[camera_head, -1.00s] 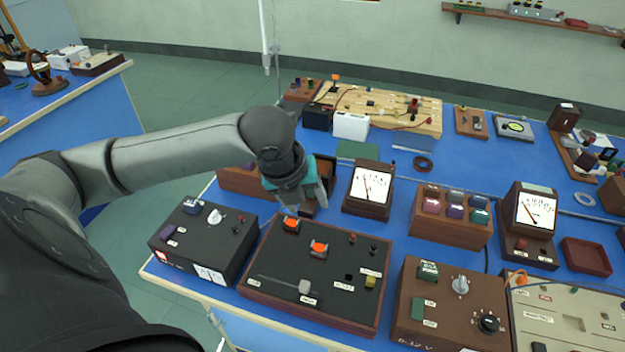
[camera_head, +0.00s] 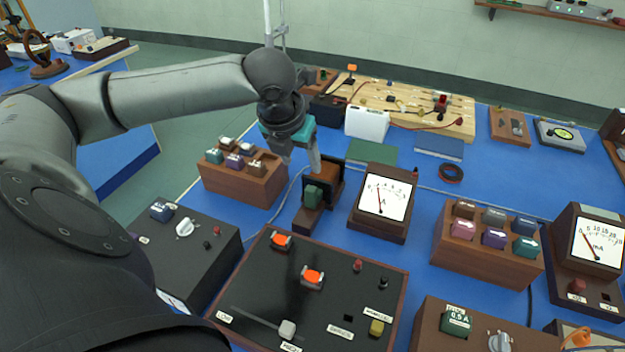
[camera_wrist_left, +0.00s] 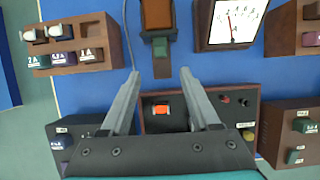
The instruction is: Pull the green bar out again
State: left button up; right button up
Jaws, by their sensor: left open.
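A small green block (camera_head: 313,196), which I take as the green bar, is at the front of a dark, brown-topped wooden device (camera_head: 330,178). In the left wrist view the green block (camera_wrist_left: 160,46) sits just below the device's brown panel (camera_wrist_left: 157,14), above a wooden foot. How deep it sits cannot be told. My left gripper (camera_head: 302,162) is open and empty, above and behind-left of the block in the head view. In the left wrist view its two fingertips (camera_wrist_left: 160,74) are wide apart, with the block beyond the gap between them. My right gripper is not in view.
A meter (camera_head: 382,205) stands close right of the device. A rack of coloured blocks (camera_head: 243,188) stands to its left, and another rack (camera_head: 490,240) farther right. A black panel box with orange switches (camera_head: 300,290) lies in front. Blue table shows between them.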

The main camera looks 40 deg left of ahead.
aim_at(311, 188)
pick_arm(q)
jog(key=b+x, duration=0.3)
jog(key=x, duration=0.9)
jog(key=shift+f+b, duration=0.1)
jog(key=shift+b, duration=0.2)
jog(key=shift+w+a+f, duration=0.1)
jog(key=shift+w+f, duration=0.1)
jog(key=shift+f, duration=0.5)
grip_shut()
